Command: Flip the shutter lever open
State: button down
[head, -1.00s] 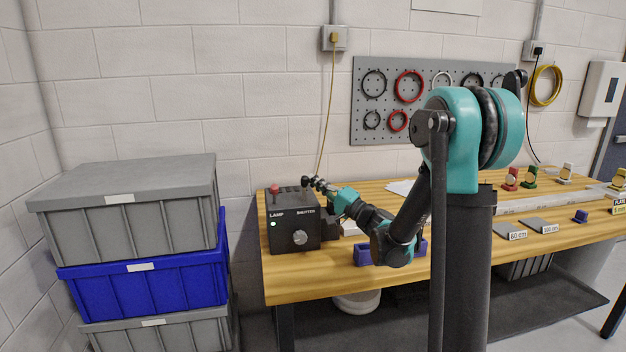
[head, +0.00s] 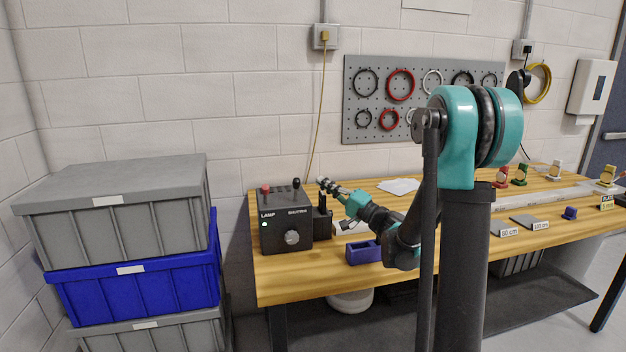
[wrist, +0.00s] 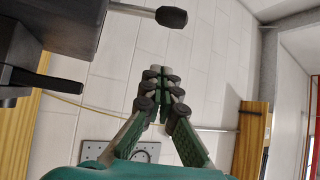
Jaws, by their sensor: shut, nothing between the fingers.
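In the wrist view the lever (wrist: 171,17) juts in from the top left, apart from the fingers. My gripper (head: 323,182) is just right of the lever and the box in the head view, with a gap to the lever. In the wrist view my gripper (wrist: 158,74) has its fingertips together with nothing between them.
A red knob (head: 265,188) stands on the box, and a green light glows on its front. A black part is fixed to its right side. A blue holder (head: 363,252) sits on the wooden table (head: 300,284). Stacked crates (head: 110,225) stand left. A pegboard (head: 350,110) hangs behind.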

jog(key=shift+v, duration=2.2)
jog(key=shift+w+f, duration=0.1)
jog(key=shift+f, duration=0.05)
